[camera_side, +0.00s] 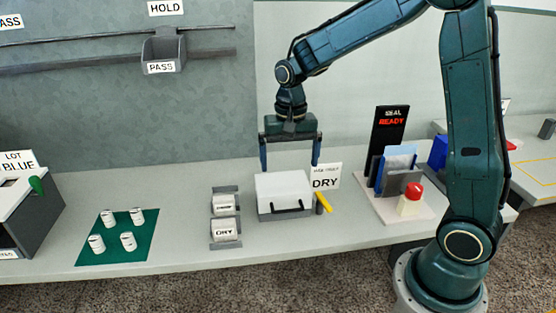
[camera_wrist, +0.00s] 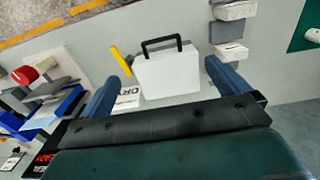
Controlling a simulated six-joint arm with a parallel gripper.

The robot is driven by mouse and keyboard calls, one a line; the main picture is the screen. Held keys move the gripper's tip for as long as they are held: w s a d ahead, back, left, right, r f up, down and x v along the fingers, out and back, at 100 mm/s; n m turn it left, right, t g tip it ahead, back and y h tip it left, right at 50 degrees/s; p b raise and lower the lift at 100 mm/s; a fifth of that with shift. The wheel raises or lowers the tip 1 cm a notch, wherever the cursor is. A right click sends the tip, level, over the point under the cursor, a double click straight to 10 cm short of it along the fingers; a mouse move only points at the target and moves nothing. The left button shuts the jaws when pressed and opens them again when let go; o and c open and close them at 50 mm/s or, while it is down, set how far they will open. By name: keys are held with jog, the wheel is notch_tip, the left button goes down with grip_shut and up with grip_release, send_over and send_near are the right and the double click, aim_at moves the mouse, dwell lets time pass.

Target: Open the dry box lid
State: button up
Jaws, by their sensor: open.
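The dry box (camera_side: 278,214) stands on the bench with its white lid (camera_side: 283,187) closed. A dark handle runs along its front edge; the handle (camera_wrist: 161,43) also shows at the top of the white lid (camera_wrist: 168,76) in the wrist view. A DRY sign (camera_side: 325,178) stands at the right of the box. My gripper (camera_side: 290,168) is open and empty, above the back part of the lid. Its fingers are wide apart and point down. In the wrist view my gripper (camera_wrist: 160,85) has one finger on each side of the lid, apart from it.
A yellow-handled tool (camera_side: 324,203) is beside the box's right side. Labelled holders (camera_side: 225,232) with white packets stand left of it. A sealer with a red button (camera_side: 414,190) is at the right. A green mat (camera_side: 115,250) bears several white spools. Bench space between mat and holders is clear.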

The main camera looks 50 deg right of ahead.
aim_at(289, 201)
jog(key=shift+f, duration=0.15)
jog(key=shift+f, duration=6.75)
jog(key=shift+c, duration=0.4)
jog(key=c, duration=1.3)
jog(key=shift+o, duration=0.2)
jog(key=shift+r, duration=0.15)
